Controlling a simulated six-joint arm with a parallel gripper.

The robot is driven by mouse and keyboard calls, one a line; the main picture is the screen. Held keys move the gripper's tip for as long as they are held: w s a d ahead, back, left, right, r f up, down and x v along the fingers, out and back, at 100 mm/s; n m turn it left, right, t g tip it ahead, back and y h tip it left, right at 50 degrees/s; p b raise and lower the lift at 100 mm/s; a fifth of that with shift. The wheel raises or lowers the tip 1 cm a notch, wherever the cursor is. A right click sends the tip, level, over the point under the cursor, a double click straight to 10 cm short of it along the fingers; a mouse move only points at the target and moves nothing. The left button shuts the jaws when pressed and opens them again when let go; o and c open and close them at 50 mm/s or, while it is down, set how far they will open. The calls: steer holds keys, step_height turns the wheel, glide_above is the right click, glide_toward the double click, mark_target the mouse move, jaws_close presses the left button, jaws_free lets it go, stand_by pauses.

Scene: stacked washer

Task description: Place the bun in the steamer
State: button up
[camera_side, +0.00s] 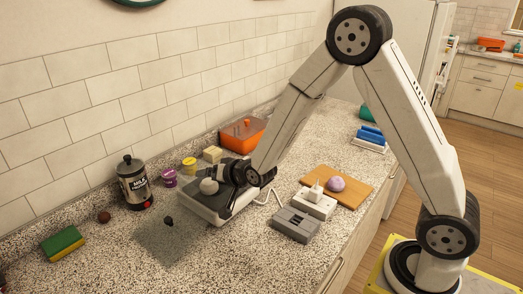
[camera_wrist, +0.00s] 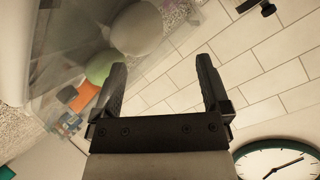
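A pale purple bun (camera_side: 336,184) sits on a wooden board (camera_side: 353,197) right of my arm. A low whitish appliance (camera_side: 214,214), apparently the steamer, stands mid-counter with a white rounded bun (camera_side: 209,186) on or in it. In the wrist view, a pale ball (camera_wrist: 137,28) and a greenish ball (camera_wrist: 100,67) show in or behind a see-through wall (camera_wrist: 55,60). My gripper (camera_side: 228,172) is over the appliance; its exact contact is hidden. In the wrist view my gripper (camera_wrist: 162,75) has its fingers apart, with only wall tiles seen between them.
A see-through panel with a dark knob (camera_side: 168,221) lies in front of the appliance. A grey block (camera_side: 297,224) and white toaster-like item (camera_side: 314,203) stand right.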

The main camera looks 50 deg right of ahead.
steer(key=shift+s+f, duration=0.25)
steer(key=shift+f, duration=0.2)
steer(key=shift+r, duration=0.4)
steer(key=v, duration=1.1)
steer(key=shift+s+r, duration=0.2)
steer(key=shift+r, duration=0.35)
steer(key=s+d+f+n+g, duration=0.2)
steer(key=s+f+n+g, duration=0.4)
steer(key=s+g, duration=0.3)
steer(key=s+n, duration=0.1)
steer(key=s, duration=0.2)
steer(key=shift+s+n+g, duration=0.3)
steer(key=shift+n, duration=0.1)
